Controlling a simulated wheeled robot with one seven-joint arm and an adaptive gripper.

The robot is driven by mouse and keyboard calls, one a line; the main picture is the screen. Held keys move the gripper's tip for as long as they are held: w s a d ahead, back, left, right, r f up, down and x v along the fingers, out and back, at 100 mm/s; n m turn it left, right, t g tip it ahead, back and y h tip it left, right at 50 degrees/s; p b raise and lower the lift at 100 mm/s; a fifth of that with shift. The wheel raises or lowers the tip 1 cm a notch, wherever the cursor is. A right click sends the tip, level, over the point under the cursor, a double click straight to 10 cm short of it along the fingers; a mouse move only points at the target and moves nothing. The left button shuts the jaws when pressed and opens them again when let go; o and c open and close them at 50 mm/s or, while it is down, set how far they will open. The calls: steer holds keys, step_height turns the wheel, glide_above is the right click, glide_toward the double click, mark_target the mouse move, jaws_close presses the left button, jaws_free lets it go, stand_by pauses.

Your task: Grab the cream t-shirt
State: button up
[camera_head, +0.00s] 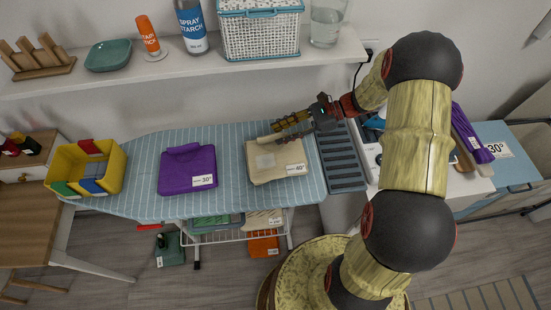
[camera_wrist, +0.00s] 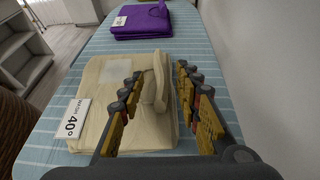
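The cream t-shirt (camera_head: 277,165) lies folded on the blue striped ironing board, with a white tag reading 40° at its lower right in the head view. In the wrist view the cream t-shirt (camera_wrist: 100,98) fills the middle, and a raised fold of it (camera_wrist: 154,88) stands between my finger tips. My gripper (camera_head: 271,131) is over the shirt's far edge in the head view. In the wrist view my gripper (camera_wrist: 160,73) is open, one finger on each side of the fold. A gap shows beside the fold; whether either finger touches cloth I cannot tell.
A folded purple garment (camera_head: 187,169) tagged 30° lies left of the shirt on the ironing board (camera_head: 228,143). A yellow bin (camera_head: 66,166) stands at its left end. Above is a shelf with a spray starch bottle (camera_head: 191,27) and a basket (camera_head: 258,32). A slatted grey rest (camera_head: 341,157) adjoins the right.

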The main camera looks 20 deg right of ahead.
steer(key=shift+w+a+f, duration=0.1)
steer(key=shift+a+f, duration=0.15)
steer(key=shift+a, duration=0.4)
steer(key=shift+c, duration=0.7)
jaws_close()
